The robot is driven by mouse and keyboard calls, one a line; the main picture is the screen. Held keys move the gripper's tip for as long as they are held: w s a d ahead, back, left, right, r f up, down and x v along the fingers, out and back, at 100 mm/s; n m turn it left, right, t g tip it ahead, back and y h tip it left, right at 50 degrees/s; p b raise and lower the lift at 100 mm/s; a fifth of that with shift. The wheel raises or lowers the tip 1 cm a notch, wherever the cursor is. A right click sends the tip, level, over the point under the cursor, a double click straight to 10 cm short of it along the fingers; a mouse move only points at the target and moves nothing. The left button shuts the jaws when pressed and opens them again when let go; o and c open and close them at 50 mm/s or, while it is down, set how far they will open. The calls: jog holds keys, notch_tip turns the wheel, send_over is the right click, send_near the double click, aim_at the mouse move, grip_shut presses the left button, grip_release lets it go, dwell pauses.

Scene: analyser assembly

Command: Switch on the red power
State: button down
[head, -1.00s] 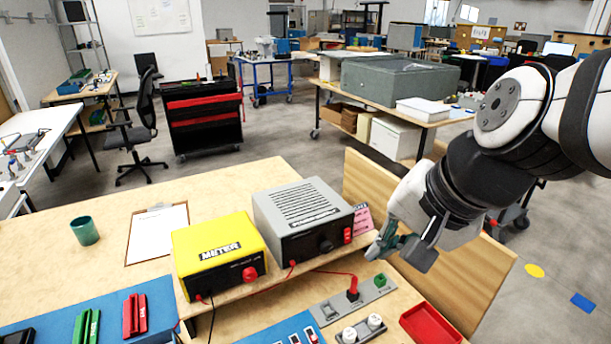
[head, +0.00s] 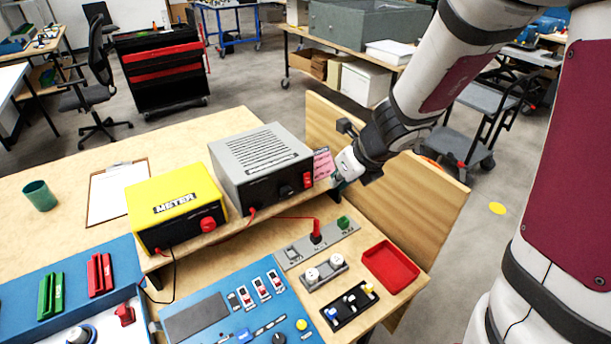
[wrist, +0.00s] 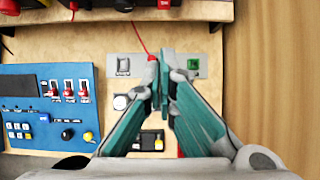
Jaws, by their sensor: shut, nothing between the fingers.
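A grey power box (head: 262,160) with a dark front panel stands on the raised wooden shelf. A red power switch (head: 307,180) is at the right end of its front. In the wrist view a red piece of that switch (wrist: 164,4) shows at the top edge, beyond my fingertips. My gripper (wrist: 166,55) has teal fingers, shut and empty. In the head view my gripper (head: 339,174) is just right of the switch, partly hidden by my wrist. I cannot tell whether it touches the box. The switch's on or off position is too small to tell.
A yellow meter (head: 175,205) stands left of the box. Below are a grey strip with a red plug (head: 316,232) and green block, a blue control panel (head: 235,310) and a red tray (head: 390,267). A wooden side board (head: 390,170) stands at the right.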

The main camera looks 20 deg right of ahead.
aim_at(307, 180)
dwell(0.3)
jog(key=w+r+b+x, duration=0.1)
jog(key=b+x, duration=0.5)
jog(key=x, duration=0.6)
jog(key=shift+w+a, duration=0.4)
jog(key=shift+w, duration=0.45)
